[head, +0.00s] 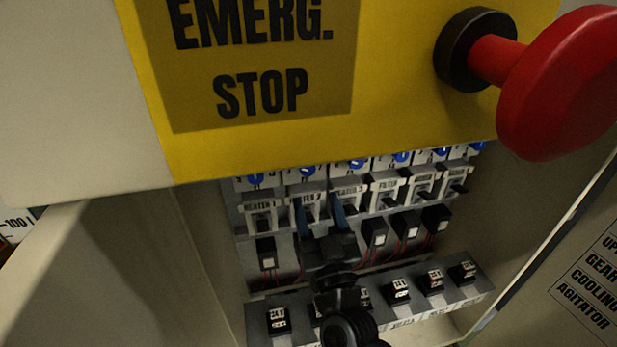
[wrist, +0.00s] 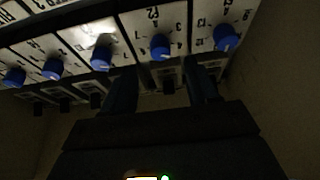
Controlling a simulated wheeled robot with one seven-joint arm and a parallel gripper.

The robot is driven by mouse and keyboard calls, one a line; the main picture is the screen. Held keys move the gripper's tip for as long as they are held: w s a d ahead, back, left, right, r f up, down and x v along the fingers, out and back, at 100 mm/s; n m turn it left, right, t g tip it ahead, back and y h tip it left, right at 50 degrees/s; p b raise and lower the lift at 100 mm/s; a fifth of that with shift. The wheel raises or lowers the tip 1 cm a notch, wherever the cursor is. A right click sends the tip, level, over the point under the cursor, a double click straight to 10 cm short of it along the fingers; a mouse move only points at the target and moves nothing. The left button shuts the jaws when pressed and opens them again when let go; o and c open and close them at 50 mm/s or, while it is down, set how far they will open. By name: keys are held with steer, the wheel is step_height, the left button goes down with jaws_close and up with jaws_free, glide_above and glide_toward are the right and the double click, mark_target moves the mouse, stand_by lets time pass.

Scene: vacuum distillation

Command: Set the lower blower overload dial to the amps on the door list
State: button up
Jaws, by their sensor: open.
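A row of white overload units with blue dials runs across the cabinet in the head view, one dial (head: 256,180) being at its left end. The unit labels are too small to tell which is the lower blower. In the wrist view a blue dial (wrist: 160,46) lies just beyond the gap between my fingers, and another blue dial (wrist: 225,38) is to its right. My gripper (head: 322,215) is open and empty in front of the units; it also shows in the wrist view (wrist: 162,90). The door list (head: 590,285) is cut off at the right edge; no amps are readable.
A yellow emergency stop panel (head: 400,110) with a red button (head: 560,85) hangs over the dials in the head view and hides part of them. Black switches (head: 400,290) line a grey rail below. Cabinet walls close in both sides.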

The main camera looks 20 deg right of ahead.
mark_target(308, 173)
steer(key=x, duration=0.6)
steer(key=shift+w+d+r, duration=0.1)
steer(key=shift+w+r, duration=0.1)
steer(key=shift+w, duration=0.05)
steer(key=shift+c, duration=0.2)
steer(key=c, duration=1)
steer(key=shift+r+m+p, duration=0.1)
steer(key=shift+m+p, duration=0.2)
